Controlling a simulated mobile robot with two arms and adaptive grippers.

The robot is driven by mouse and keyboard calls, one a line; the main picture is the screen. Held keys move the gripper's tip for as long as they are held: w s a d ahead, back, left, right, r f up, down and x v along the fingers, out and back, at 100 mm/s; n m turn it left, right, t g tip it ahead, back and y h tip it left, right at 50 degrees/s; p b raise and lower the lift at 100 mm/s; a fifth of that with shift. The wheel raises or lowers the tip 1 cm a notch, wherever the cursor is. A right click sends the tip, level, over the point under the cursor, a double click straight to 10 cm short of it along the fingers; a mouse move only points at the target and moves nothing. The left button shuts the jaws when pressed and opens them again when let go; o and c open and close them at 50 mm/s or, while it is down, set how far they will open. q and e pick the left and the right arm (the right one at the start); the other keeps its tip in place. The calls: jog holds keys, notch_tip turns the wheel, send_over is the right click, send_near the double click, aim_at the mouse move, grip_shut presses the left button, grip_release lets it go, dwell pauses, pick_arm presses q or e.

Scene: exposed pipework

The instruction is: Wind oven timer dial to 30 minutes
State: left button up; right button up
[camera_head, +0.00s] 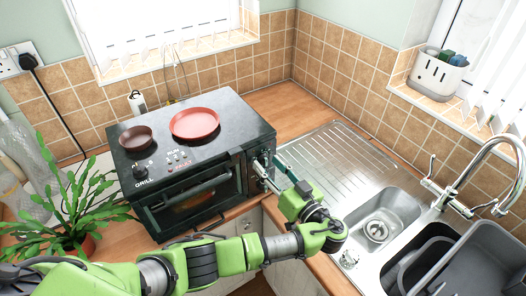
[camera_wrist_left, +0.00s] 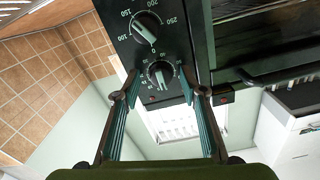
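The black toaster oven (camera_head: 190,165) stands on the wooden worktop, its control panel at the right end of its front. In the left wrist view, the panel (camera_wrist_left: 185,45) carries a temperature dial (camera_wrist_left: 146,26) marked 100 to 250 and, below it in the picture, a second dial (camera_wrist_left: 160,74) with a smaller number scale, which looks like the timer. Its pale pointer mark faces roughly downward in the picture; the exact setting is unclear. My left gripper (camera_wrist_left: 160,83) is open, its teal fingers on either side of this dial, with visible gaps. My right gripper is not in view.
Two pans, a brown one (camera_head: 136,138) and a red one (camera_head: 195,124), sit on the oven's top. The door handle (camera_wrist_left: 280,75) runs close beside the panel. A potted plant (camera_head: 72,210) stands left, the steel sink (camera_head: 385,212) and tap (camera_head: 480,165) right.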

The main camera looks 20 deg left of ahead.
pick_arm(q)
jog(key=shift+a, duration=0.1)
jog(key=shift+r, duration=0.1)
jog(key=shift+s, duration=0.1)
jog(key=c, duration=1.1)
jog(key=shift+m, duration=0.3)
